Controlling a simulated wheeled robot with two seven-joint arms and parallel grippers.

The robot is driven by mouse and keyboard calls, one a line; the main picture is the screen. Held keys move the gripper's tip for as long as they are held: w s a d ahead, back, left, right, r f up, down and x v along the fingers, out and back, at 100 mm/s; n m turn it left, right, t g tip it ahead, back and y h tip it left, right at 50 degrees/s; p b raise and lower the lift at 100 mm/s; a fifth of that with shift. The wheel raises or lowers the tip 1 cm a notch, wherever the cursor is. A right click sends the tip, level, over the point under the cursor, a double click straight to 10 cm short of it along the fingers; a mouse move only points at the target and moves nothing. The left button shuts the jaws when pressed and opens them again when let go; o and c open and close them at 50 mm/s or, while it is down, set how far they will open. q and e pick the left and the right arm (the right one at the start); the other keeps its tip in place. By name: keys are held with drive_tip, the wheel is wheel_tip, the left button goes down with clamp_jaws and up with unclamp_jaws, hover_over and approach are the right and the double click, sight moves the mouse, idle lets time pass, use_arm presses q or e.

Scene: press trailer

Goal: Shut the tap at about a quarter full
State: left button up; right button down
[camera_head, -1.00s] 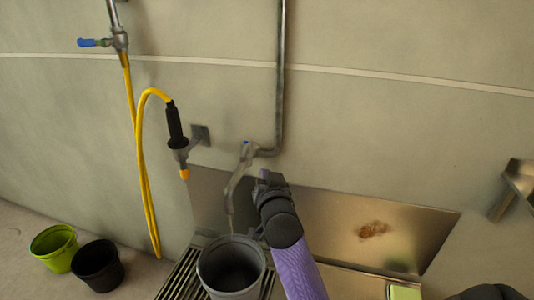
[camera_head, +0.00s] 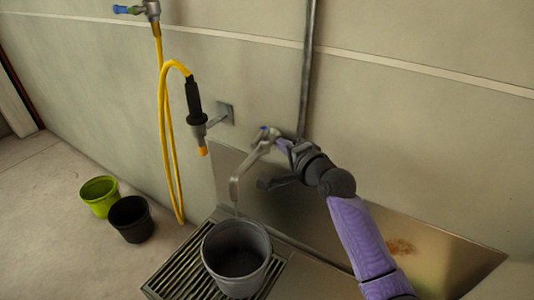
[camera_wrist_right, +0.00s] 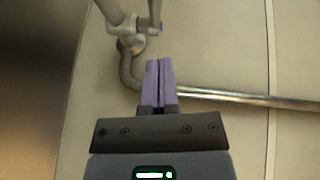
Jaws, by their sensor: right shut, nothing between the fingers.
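The grey metal tap (camera_head: 262,143), with a small blue mark on top, juts from the wall pipe, its spout bending down over a grey bucket (camera_head: 209,262). A faint thin line below the spout looks like water; the level in the bucket is too dark to tell. My right gripper (camera_head: 283,145) is shut and empty, its purple fingertips close to the right of the tap body. In the right wrist view the shut fingers (camera_wrist_right: 159,72) point at the tap (camera_wrist_right: 128,22), just short of it; whether they touch is unclear. My left gripper is out of view.
The bucket stands on a slatted drain grate (camera_head: 172,281). A yellow hose (camera_head: 167,130) with a black spray nozzle (camera_head: 194,100) hangs left of the tap. A green pot (camera_head: 100,197) and a black pot (camera_head: 130,219) stand on the floor at left.

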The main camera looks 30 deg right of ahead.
sight(256, 146)
drive_tip(key=w+a, duration=0.1)
drive_tip(key=w+a+b, duration=0.1)
drive_tip(key=shift+w+a+f, duration=0.4)
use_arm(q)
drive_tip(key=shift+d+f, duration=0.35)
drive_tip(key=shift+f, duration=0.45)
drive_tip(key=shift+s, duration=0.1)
use_arm(e)
drive_tip(key=shift+r, duration=0.1)
drive_tip(key=a+p, duration=0.1)
drive_tip(key=p, duration=0.2)
drive_tip(key=w+a+m+h+p, duration=0.1)
drive_tip(key=p, duration=0.1)
drive_tip(key=shift+r+p, duration=0.3)
drive_tip(key=shift+p, duration=0.1)
drive_tip(key=shift+w+a+f, duration=0.1)
drive_tip(key=shift+a+f, duration=0.05)
drive_tip(key=shift+f, duration=0.25)
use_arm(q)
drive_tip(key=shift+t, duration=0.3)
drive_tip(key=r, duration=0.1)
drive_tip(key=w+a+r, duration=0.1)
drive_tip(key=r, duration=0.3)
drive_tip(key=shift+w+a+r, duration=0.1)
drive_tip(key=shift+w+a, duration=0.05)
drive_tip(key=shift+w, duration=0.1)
